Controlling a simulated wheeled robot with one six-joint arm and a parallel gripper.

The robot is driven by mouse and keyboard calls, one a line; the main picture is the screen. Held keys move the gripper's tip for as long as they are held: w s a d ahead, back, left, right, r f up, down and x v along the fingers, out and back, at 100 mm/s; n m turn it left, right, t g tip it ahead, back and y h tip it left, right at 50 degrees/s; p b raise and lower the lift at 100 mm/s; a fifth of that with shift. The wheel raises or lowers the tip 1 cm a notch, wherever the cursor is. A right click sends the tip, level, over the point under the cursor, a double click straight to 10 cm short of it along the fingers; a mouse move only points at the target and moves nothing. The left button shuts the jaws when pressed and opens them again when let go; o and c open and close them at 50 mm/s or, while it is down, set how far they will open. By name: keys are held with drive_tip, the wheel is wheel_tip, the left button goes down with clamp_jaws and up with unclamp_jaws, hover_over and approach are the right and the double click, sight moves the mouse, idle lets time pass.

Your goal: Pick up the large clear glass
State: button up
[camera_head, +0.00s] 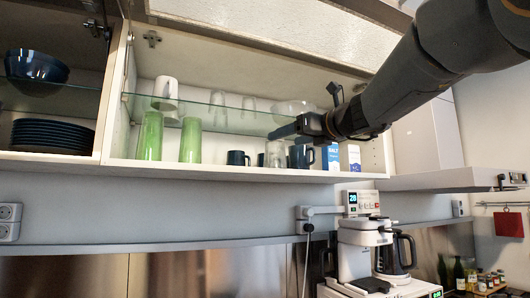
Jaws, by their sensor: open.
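Several clear glasses are in the open cabinet. A tall clear glass (218,108) stands on the upper glass shelf, with a smaller-looking clear glass (248,108) to its right. Another clear glass (275,154) stands on the cabinet floor among dark mugs. I cannot tell for certain which is the large one. My gripper (275,133) reaches in from the right, its fingers pointing left. It is open and appears empty, in front of the shelf edge and above the lower glass in the picture. Its fingers are seen side-on, so its depth is unclear.
Green glasses (190,140), a dark mug (238,158) and blue-and-white cartons (331,159) stand on the cabinet floor. A white cup (165,94) and clear bowl (294,108) are on the glass shelf (140,99). The raised flap (290,28) hangs above. A coffee maker (365,248) stands below.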

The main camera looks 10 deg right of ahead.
sight(281, 140)
drive_tip(key=p+x, duration=0.3)
drive_tip(key=x, duration=0.4)
drive_tip(key=shift+w, duration=0.2)
drive_tip(key=shift+c, duration=0.3)
drive_tip(key=c, duration=1.1)
drive_tip(key=shift+c, duration=0.5)
